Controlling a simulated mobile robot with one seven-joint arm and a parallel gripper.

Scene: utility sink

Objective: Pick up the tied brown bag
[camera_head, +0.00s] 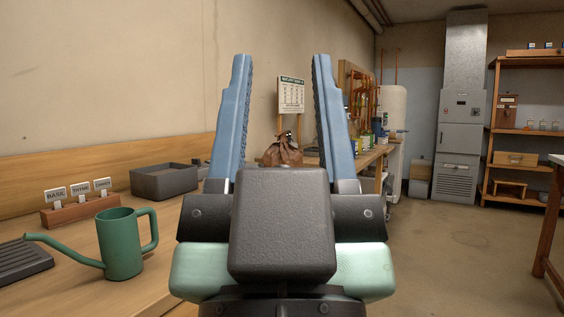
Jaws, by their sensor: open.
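The tied brown bag (283,154) stands on the wooden bench against the left wall, with its gathered top upright. Its lower part is hidden behind the dark body of my gripper. My gripper (281,62) is open, with its two blue fingers upright and well apart. The bag shows in the gap between the fingers, farther off, and nothing is held. I cannot tell the exact distance to the bag.
A green watering can (121,245), a dark grey tray (165,181) and a wooden label holder (78,209) stand on the bench at left. A sign (291,95) rises behind the bag. Several bottles and cans stand beyond it. The floor (450,235) at right is clear.

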